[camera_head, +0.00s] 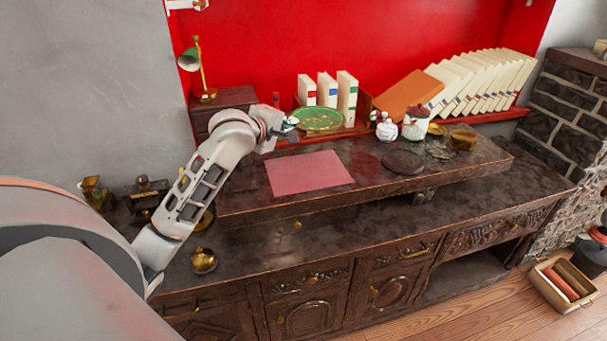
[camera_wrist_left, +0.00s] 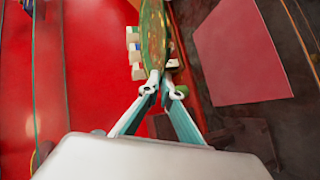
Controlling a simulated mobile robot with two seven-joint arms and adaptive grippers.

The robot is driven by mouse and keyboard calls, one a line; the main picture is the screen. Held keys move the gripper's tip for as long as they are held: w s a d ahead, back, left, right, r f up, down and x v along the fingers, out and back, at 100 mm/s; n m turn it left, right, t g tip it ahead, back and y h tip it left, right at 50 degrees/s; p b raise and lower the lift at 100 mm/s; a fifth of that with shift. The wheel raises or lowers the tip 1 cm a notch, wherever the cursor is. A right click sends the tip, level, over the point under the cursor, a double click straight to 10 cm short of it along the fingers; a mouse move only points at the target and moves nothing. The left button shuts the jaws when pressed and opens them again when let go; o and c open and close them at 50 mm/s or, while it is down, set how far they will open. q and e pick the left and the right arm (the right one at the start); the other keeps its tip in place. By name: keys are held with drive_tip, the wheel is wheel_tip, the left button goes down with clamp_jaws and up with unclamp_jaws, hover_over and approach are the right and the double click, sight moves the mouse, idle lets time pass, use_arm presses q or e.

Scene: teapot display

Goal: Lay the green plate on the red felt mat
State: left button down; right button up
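My left gripper (camera_head: 291,123) is at the plate's left edge. In the left wrist view its fingertips (camera_wrist_left: 161,84) are close together with the plate's rim between them, so it looks shut on the plate. I cannot tell if the plate is clear of the surface under it. The red felt mat (camera_head: 309,172) lies flat and bare in front of the plate; it also shows in the wrist view (camera_wrist_left: 240,52).
White boxes (camera_head: 327,90) stand behind the plate. A white lidded pot (camera_head: 386,128), a teapot (camera_head: 415,125) and a dark round plate (camera_head: 403,162) are to the right. A brass lamp (camera_head: 199,68) stands at the left.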

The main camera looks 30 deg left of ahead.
use_arm(q)
drive_tip(key=b, duration=0.3)
hover_over(291, 185)
wheel_tip(291, 185, down, 13)
drive_tip(key=shift+f, duration=0.9)
wheel_tip(291, 185, down, 4)
drive_tip(key=shift+r+b, duration=0.25)
drive_tip(key=shift+b, duration=0.45)
use_arm(e)
drive_tip(key=f, duration=0.3)
drive_tip(key=s+f, duration=0.1)
drive_tip(key=f, duration=0.1)
drive_tip(key=shift+s+f, duration=0.1)
drive_tip(key=shift+f, duration=0.3)
use_arm(q)
drive_tip(key=c, duration=2.6)
unclamp_jaws()
drive_tip(key=shift+f, duration=0.15)
drive_tip(key=shift+o, duration=0.2)
use_arm(e)
drive_tip(key=shift+f, duration=0.1)
